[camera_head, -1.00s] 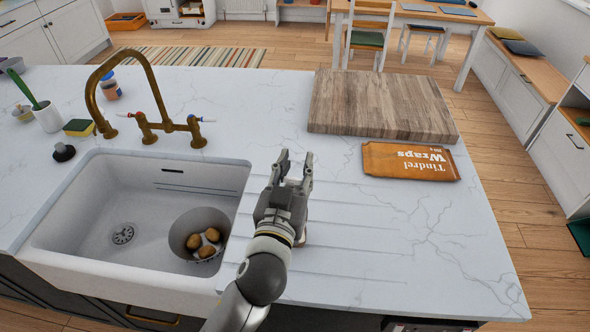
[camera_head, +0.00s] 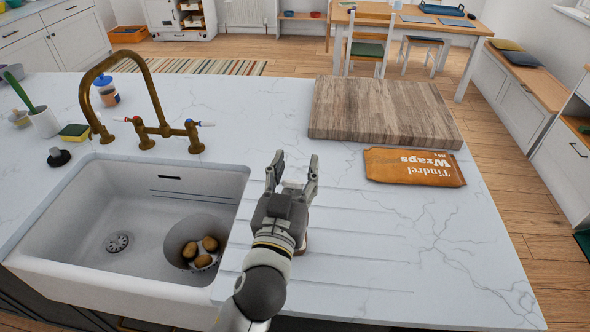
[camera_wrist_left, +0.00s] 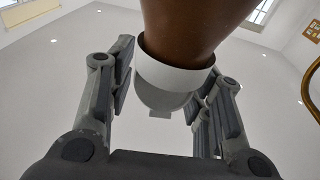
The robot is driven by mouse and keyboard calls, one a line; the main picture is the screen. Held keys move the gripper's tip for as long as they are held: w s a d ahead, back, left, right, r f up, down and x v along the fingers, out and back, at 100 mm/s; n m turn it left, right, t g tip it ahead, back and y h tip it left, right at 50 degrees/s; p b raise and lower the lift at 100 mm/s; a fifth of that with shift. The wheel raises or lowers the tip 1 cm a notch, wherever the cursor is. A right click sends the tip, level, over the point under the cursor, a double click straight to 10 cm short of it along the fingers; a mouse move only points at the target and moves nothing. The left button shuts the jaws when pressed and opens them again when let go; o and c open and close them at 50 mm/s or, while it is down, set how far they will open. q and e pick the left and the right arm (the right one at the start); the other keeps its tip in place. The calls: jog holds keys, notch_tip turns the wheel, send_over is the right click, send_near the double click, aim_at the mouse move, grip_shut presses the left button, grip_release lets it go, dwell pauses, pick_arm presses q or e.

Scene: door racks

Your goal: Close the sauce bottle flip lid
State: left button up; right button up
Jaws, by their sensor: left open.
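My left gripper (camera_head: 294,160) is over the worktop just right of the sink, its fingers open and pointing away from me. In the left wrist view, a brown bottle with a white cap (camera_wrist_left: 172,84) shows between the open fingers of my left gripper (camera_wrist_left: 174,68). A small tab sticks out at the cap's lower edge. The brown body (camera_wrist_left: 195,25) runs off the top of that view. In the head view the bottle is almost wholly hidden by my gripper. I cannot tell whether the flip lid is open or touched by a finger. My right gripper is not in view.
The sink (camera_head: 60,262) holds a bowl (camera_head: 176,240) with potatoes, left of my gripper. A brass tap (camera_head: 86,95) rises behind it. A wooden board (camera_head: 380,110) and an orange wraps packet (camera_head: 412,168) lie beyond, to the right. The front right worktop is clear.

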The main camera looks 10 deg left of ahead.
pick_arm(q)
jog(key=s, duration=0.7)
jog(key=shift+s+a+f, duration=0.25)
jog(key=shift+a+f, duration=0.1)
jog(key=shift+f, duration=0.1)
jog(key=shift+c, duration=0.2)
